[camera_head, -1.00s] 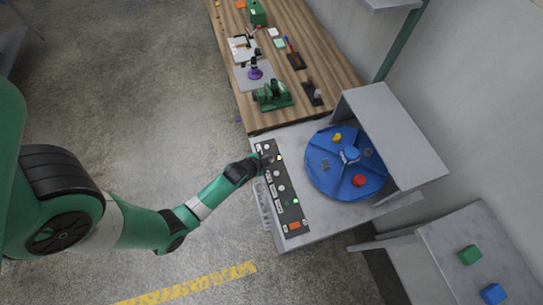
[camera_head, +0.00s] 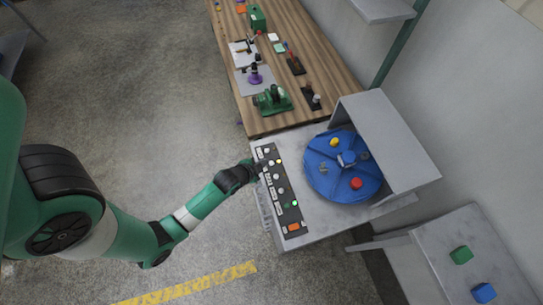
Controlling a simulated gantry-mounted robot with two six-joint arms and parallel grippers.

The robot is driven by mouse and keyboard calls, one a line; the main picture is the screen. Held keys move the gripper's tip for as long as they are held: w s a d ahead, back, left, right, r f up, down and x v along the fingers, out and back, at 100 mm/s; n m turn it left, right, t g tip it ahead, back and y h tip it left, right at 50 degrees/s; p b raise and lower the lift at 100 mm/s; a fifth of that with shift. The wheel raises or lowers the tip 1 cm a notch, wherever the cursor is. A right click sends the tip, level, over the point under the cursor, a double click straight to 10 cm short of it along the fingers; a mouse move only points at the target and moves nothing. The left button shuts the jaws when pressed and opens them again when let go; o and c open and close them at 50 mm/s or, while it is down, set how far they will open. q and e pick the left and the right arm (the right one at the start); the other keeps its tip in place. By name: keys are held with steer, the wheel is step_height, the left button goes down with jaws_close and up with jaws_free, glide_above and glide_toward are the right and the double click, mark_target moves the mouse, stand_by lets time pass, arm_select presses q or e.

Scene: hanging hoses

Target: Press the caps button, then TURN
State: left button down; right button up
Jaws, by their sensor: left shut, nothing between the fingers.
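A dark control panel (camera_head: 286,212) lies along the left edge of a grey machine. It carries several buttons with small labels too small to read, so I cannot tell which is caps. A lit green light (camera_head: 295,203) and an orange button (camera_head: 294,227) are at the near end. My left gripper (camera_head: 259,166) is shut and empty at the panel's left edge, near its far end; contact cannot be told. My right gripper is not in view.
A wooden bench (camera_head: 320,65) with tools stands behind. A side table (camera_head: 440,232) holds green and blue blocks.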

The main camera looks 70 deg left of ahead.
arm_select(q)
steer(key=p+v, duration=0.1)
steer(key=v, duration=0.5)
steer(key=shift+s+r, duration=0.2)
steer(key=shift+r, duration=0.15)
steer(key=shift+d, duration=0.15)
stand_by(1.6)
